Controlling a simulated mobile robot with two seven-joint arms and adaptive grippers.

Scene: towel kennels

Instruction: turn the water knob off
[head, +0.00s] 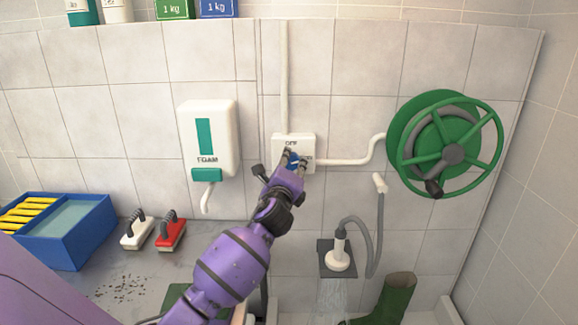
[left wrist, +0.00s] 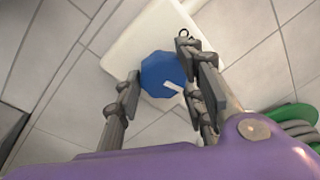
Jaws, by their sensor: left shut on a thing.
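The water knob (left wrist: 160,75) is blue with a white pointer mark, on a white wall box (head: 278,143) marked OFF at its top. In the left wrist view the box (left wrist: 128,48) lies behind the knob. My left gripper (head: 297,160) has its fingers on either side of the knob, and it is shut on it. In the left wrist view the gripper (left wrist: 163,88) hides part of the knob's right edge. The pointer mark points to the lower right there. Water runs from the white shower head (head: 338,258) on the wall. My right gripper is not in view.
A green hose reel (head: 440,145) is on the wall to the right, joined by a white pipe. A foam dispenser (head: 208,140) hangs left of the box. A blue bin (head: 75,243) and two brushes (head: 170,235) stand on the counter. A green boot (head: 393,300) is below.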

